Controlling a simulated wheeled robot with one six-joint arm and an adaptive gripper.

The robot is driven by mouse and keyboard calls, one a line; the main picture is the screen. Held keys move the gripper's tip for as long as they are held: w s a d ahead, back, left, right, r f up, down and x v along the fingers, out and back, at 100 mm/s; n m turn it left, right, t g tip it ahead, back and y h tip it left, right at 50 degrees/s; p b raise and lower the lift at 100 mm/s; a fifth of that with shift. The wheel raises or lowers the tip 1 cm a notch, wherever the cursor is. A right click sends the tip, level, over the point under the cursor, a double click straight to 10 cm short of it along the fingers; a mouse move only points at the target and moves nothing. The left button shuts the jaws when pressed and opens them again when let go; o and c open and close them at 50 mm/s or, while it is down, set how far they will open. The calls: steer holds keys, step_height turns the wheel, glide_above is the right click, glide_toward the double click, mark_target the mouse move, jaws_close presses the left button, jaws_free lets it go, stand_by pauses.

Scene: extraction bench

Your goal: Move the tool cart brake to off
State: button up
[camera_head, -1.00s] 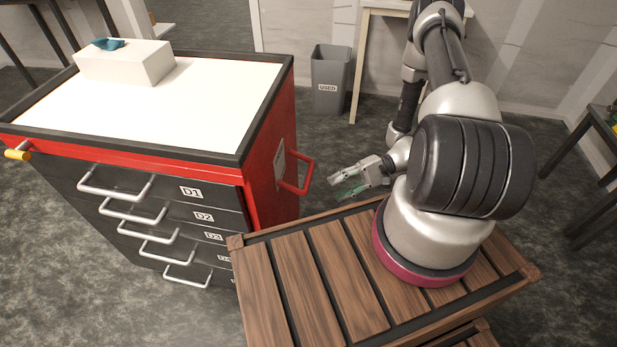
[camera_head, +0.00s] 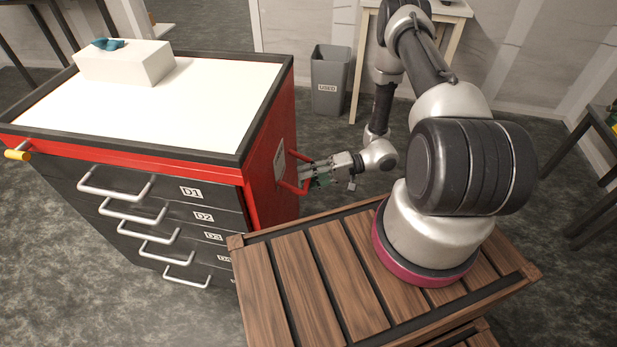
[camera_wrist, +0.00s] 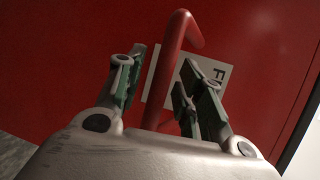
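The red tool cart (camera_head: 272,165) with dark drawers stands at the left. A red side handle (camera_head: 303,158) sticks out from its right side; its bar also shows in the wrist view (camera_wrist: 170,65). My gripper (camera_head: 312,170) is at this handle. In the wrist view my gripper (camera_wrist: 163,78) is open, with one finger on each side of the red bar and visible gaps. A short yellow-ended lever (camera_head: 17,154) sticks out at the cart's front left corner, far from my gripper. No label shows whether it is the brake. The cart's wheels are hidden.
A white box (camera_head: 125,64) with a teal item (camera_head: 107,44) stands on the white cart top (camera_head: 150,110). A grey bin marked USED (camera_head: 330,80) stands behind. A slatted wooden surface (camera_head: 330,280) lies at the front, close to the cart's right side.

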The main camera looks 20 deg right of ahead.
jaws_close()
steer(key=shift+r, duration=0.15)
steer(key=h, duration=0.1)
steer(key=r+h, duration=0.1)
steer(key=r+m+h, duration=0.1)
steer(key=shift+s+d+r+g, duration=0.1)
steer(key=shift+d+r+g, duration=0.15)
steer(key=shift+g, duration=0.15)
step_height(320, 180, up, 3)
steer(key=h, duration=0.1)
steer(key=m+g+h, duration=0.1)
steer(key=h, duration=0.1)
steer(key=shift+f+g+h, duration=0.15)
steer(key=shift+g+h, duration=0.15)
steer(key=shift+a+r, duration=0.25)
steer(key=shift+r, duration=0.6)
jaws_free()
